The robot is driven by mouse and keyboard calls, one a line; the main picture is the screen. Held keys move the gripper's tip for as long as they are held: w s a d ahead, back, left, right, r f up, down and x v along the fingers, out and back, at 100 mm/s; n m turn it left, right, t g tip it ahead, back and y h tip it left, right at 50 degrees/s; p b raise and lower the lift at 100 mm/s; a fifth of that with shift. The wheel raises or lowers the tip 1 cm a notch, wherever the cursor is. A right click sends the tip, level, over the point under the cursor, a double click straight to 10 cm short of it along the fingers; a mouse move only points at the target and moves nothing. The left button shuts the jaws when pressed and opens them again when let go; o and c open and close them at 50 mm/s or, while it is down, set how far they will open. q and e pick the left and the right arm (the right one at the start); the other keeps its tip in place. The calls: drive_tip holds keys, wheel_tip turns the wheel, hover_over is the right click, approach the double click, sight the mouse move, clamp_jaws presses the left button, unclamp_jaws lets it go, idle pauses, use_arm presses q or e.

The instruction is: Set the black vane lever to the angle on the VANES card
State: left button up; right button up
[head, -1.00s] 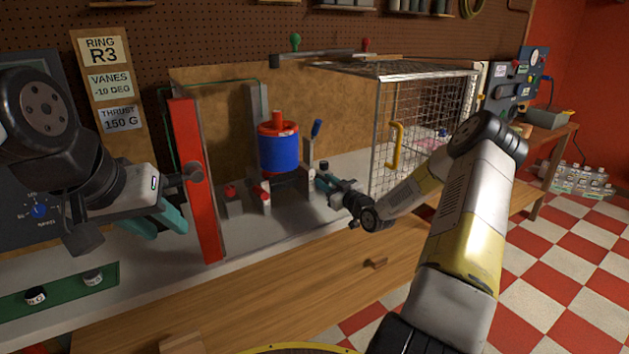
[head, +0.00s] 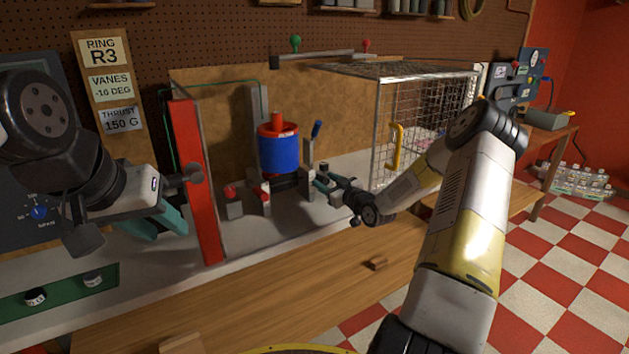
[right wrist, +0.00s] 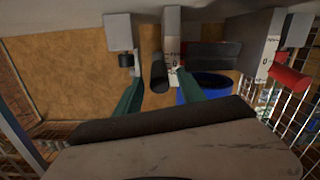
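The VANES card (head: 110,87) on the board at left reads -10 DEG. The black vane lever (right wrist: 160,72) shows in the right wrist view as a dark rod between my right gripper's teal fingers, with visible gaps beside it. A white scale strip with marks (right wrist: 172,55) stands beside it; its numbers are too small to read surely. In the head view my right gripper (head: 320,182) is at the right foot of the blue rotor duct (head: 279,150), and the lever's angle is hard to tell there. My left gripper (head: 170,232) is open and empty left of the red post.
The red post (head: 196,180) stands left of the duct. A wire mesh cage (head: 425,120) with a yellow handle (head: 395,147) stands to the right. The bench front is mostly clear.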

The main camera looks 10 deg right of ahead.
drive_tip(key=v, duration=0.7)
drive_tip(key=shift+s, duration=0.4)
drive_tip(key=shift+d, duration=0.1)
drive_tip(key=s+a+r+m+g+h, duration=0.35)
drive_tip(key=s+r+g+h, duration=0.25)
drive_tip(key=s+r, duration=0.85)
drive_tip(key=s+a+r+m+g+y, duration=0.1)
drive_tip(key=s+a+r+g, duration=0.1)
drive_tip(key=s, duration=0.9)
drive_tip(key=s+a+r+m+g+y, duration=0.1)
drive_tip(key=s+a, duration=0.4)
drive_tip(key=s, duration=0.6)
drive_tip(key=shift+a+r+g, duration=0.15)
drive_tip(key=shift+r+g, duration=0.25)
drive_tip(key=shift+r, duration=0.1)
